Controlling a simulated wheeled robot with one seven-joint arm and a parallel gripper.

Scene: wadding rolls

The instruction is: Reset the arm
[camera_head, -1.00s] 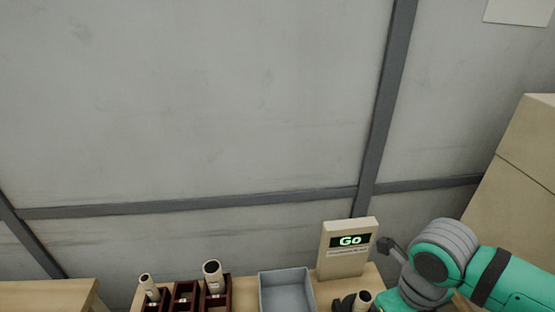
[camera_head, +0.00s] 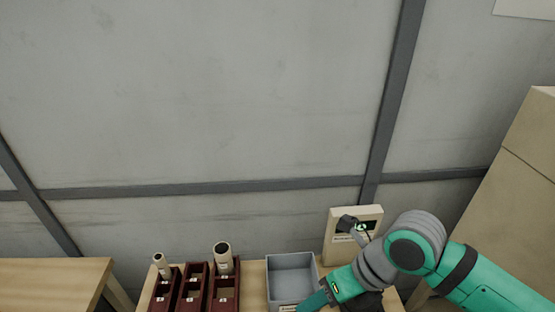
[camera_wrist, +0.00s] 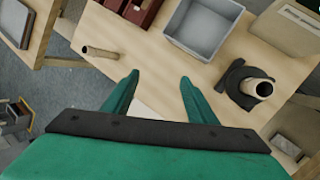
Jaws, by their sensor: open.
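My gripper (camera_wrist: 158,80) is open and empty in the wrist view, its two teal fingers apart above the wooden table (camera_wrist: 160,50). A tan roll (camera_wrist: 100,52) lies on its side on the table, left of the fingers. Another tan roll (camera_wrist: 258,88) stands in a black holder (camera_wrist: 234,84), right of the fingers. In the head view my arm reaches in from the right, with the gripper low at the bottom edge near the grey bin (camera_head: 292,261).
Dark red racks (camera_head: 193,292) stand on the table left of the bin; one tan roll (camera_head: 222,257) and a thinner one (camera_head: 160,265) stand in them. A second table (camera_head: 50,278) is at far left. Cardboard boxes (camera_head: 500,215) stand at right, a grey wall behind.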

